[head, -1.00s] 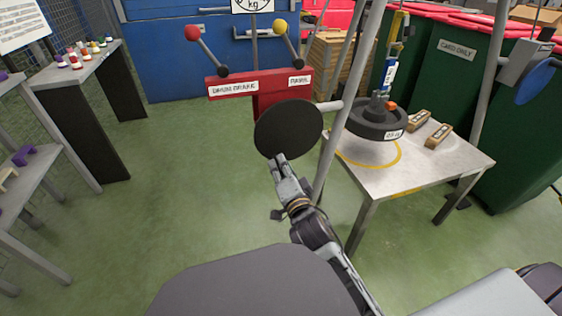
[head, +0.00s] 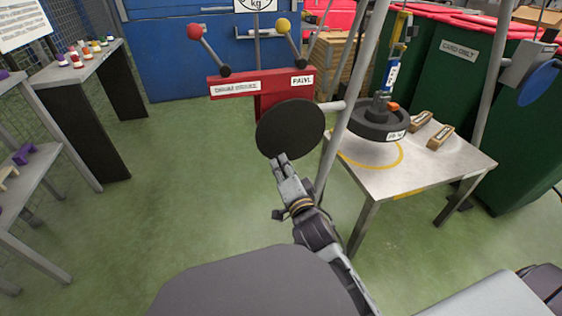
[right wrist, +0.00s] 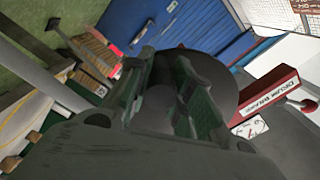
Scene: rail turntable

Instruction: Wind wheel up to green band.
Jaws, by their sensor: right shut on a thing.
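A black round disc (head: 291,128) stands in front of a red box (head: 262,86) labelled for a drum brake and a pawl. My right gripper (head: 281,163) is at the disc's lower edge; its fingers are closed on a dark handle in front of the disc, mostly hidden by the fingers. In the right wrist view, the disc (right wrist: 215,75) is behind the fingers (right wrist: 160,85). A dark heavy wheel (head: 378,120) with a white tag hangs from a yellow and blue hanger (head: 393,68) above a grey table. I cannot make out a green band. My left gripper is not in view.
The grey table (head: 440,170) bears a yellow ring and two wooden blocks (head: 440,135). A slanting grey post (head: 347,110) stands just right of the disc. Red-knobbed (head: 195,31) and yellow-knobbed (head: 283,26) levers rise from the red box. Open green floor is at left.

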